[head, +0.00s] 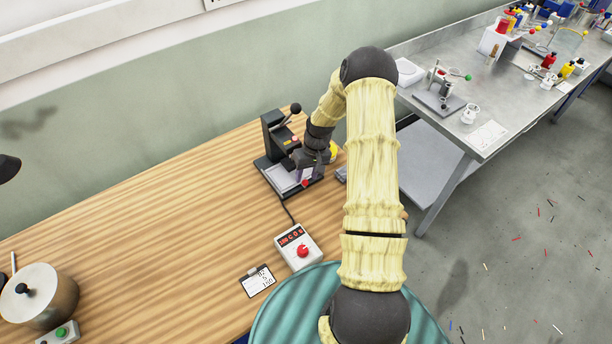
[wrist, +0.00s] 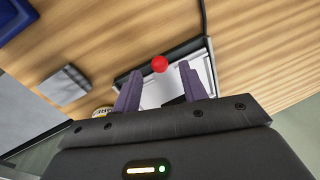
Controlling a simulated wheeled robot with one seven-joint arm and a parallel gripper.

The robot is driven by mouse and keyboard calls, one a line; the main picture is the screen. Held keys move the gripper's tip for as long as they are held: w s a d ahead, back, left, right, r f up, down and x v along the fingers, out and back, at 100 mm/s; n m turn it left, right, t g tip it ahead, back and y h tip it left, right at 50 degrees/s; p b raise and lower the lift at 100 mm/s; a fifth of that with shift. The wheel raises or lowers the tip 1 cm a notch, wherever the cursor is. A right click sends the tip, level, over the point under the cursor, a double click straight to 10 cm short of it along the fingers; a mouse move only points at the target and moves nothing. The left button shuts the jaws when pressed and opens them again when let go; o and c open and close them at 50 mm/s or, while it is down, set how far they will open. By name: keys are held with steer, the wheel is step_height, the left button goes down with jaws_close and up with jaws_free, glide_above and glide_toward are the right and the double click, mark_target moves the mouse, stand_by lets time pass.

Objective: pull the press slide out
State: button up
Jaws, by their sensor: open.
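The press (head: 272,130) is a dark upright frame with a black-knobbed lever, standing on the wooden bench. Its slide, a pale flat plate (head: 279,179), lies low at the front of the press. A red ball knob (head: 305,183) sits at the slide's front. In the wrist view the red knob (wrist: 160,64) shows near the gap between the fingertips, with the pale plate (wrist: 152,94) behind it. My gripper (wrist: 162,72) is open, its two purple fingers on either side of the knob's line. I cannot tell whether they touch it. My arm hides part of the press's right side.
A control box (head: 298,248) with a red dial and a cable stands in front of the press. A label card (head: 257,281) lies beside it. A metal pot (head: 40,293) is at the far left. The bench between is clear. A steel table (head: 440,72) stands at right.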

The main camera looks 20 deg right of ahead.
steer(key=shift+a+f+p, duration=0.15)
steer(key=shift+f+p, duration=0.05)
steer(key=shift+f, duration=0.5)
steer(key=shift+a+f+p, duration=0.1)
steer(key=shift+f+p, duration=0.05)
steer(key=shift+f, duration=0.5)
steer(key=shift+c, duration=0.2)
jaws_close()
